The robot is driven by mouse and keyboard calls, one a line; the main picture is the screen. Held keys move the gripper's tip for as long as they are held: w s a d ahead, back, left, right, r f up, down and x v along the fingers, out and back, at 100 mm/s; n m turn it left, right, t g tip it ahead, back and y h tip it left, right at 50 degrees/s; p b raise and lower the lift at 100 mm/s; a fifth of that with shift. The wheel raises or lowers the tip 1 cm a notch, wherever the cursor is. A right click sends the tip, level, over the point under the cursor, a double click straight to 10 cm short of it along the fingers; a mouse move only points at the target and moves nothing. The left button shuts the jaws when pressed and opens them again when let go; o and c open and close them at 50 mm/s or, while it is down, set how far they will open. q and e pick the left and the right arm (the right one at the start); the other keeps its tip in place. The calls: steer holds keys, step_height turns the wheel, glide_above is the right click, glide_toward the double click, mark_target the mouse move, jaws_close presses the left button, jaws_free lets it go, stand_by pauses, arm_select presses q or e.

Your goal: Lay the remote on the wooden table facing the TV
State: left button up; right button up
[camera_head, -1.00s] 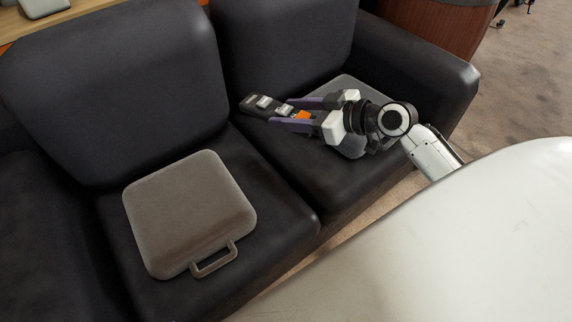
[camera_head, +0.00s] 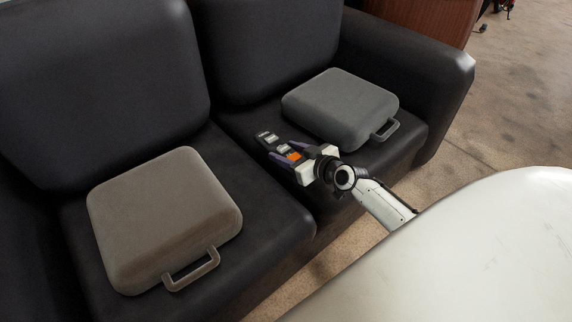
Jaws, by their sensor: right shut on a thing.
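The remote (camera_head: 271,141) is a dark bar with light grey buttons and an orange patch. My right gripper (camera_head: 293,153) is shut on its near end, with purple fingers on either side. The remote points up and left and is held over the right seat of the dark sofa. How far it is above the seat I cannot tell. My left gripper is out of the picture. Neither the wooden table nor the TV can be made out.
A brown-grey case with a handle (camera_head: 165,215) lies on the left seat of the sofa (camera_head: 265,215). A grey case (camera_head: 340,105) lies on the right seat, just beyond my gripper. A reddish wooden cabinet (camera_head: 420,18) stands behind the armrest. Carpet shows at right.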

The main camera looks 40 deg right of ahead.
steer(key=shift+f+b, duration=0.8)
steer(key=shift+f, duration=0.8)
steer(key=shift+f, duration=0.15)
steer(key=o, duration=0.8)
steer(key=shift+f, duration=0.1)
steer(key=o, duration=0.4)
